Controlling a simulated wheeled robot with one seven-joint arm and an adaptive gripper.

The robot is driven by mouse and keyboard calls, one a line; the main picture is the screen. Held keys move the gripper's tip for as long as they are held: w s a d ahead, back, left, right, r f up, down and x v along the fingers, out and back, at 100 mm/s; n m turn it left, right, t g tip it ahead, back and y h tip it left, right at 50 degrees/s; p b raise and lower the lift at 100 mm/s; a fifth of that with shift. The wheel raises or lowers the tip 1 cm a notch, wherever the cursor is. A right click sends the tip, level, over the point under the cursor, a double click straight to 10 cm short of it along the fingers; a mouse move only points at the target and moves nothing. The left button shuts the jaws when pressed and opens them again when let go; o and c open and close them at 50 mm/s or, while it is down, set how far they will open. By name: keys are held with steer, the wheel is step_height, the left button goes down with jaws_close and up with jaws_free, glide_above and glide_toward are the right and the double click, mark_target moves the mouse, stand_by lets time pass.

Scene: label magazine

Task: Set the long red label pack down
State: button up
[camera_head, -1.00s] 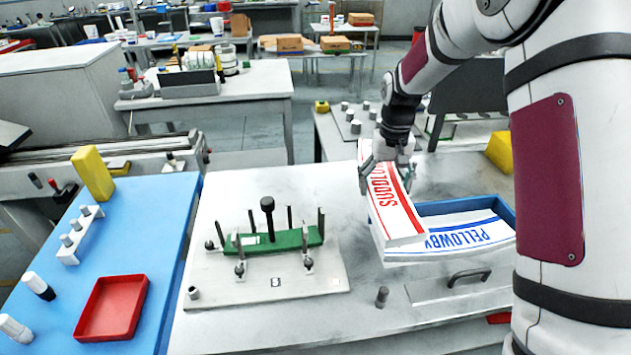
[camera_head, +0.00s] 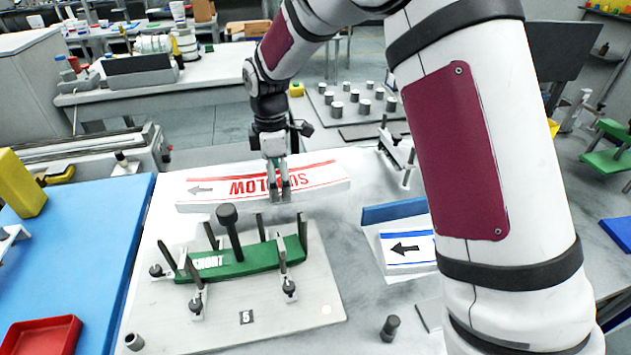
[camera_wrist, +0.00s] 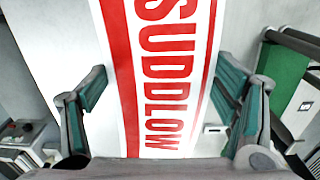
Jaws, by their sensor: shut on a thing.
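The green fixture (camera_head: 262,258), marked SHORT, stands on a pale plate in front, with upright posts and a black knob.
A dark peg (camera_head: 390,328) stands at the front. A red tray (camera_head: 42,336) lies on the blue surface at left. Metal cylinders (camera_head: 352,98) stand behind.

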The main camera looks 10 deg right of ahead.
steer(key=w+d, duration=0.2)
steer(key=d, duration=0.2)
steer(key=w+d+f+p, duration=0.1)
steer(key=w+d, duration=0.2)
steer(key=d, duration=0.2)
steer(key=w+d, duration=0.2)
steer(key=d, duration=0.2)
steer(key=shift+w+d+f, duration=0.15)
steer(key=shift+d+f, duration=0.1)
steer(key=shift+d, duration=0.2)
steer(key=shift+f+p, duration=0.65)
steer(key=shift+f, duration=1.1)
steer(key=shift+f, duration=0.1)
steer(key=o, duration=1.7)
step_height(320, 180, up, 12)
steer(key=shift+r+b, duration=0.15)
steer(key=shift+b, duration=0.8)
